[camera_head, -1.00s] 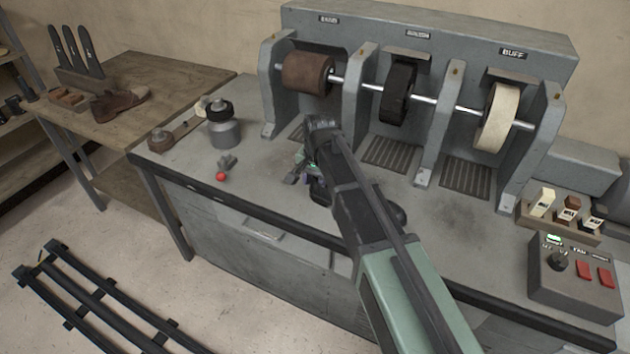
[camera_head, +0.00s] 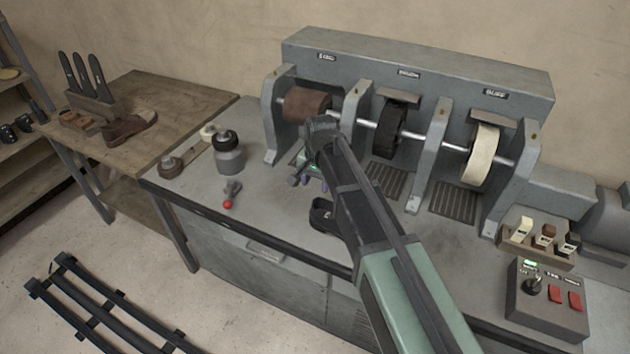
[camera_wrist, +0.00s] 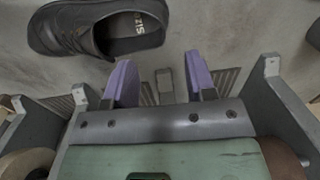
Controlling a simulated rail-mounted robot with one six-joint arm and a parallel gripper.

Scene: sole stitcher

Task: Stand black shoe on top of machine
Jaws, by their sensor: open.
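The black shoe (camera_head: 323,217) lies on the grey bench top near its front edge, partly hidden behind my arm in the head view. In the wrist view the black shoe (camera_wrist: 92,28) is at the upper left, with its opening and light insole showing. My gripper (camera_wrist: 160,72) has two purple fingers spread apart with nothing between them. In the head view my gripper (camera_head: 309,182) is over the bench behind the shoe, apart from it. The grey machine (camera_head: 425,72) stands at the back of the bench, with its flat top clear.
The machine carries a brown, a black and a cream wheel (camera_head: 482,154) between upright brackets. A control box (camera_head: 548,300) and small block rack (camera_head: 541,244) are on the right.

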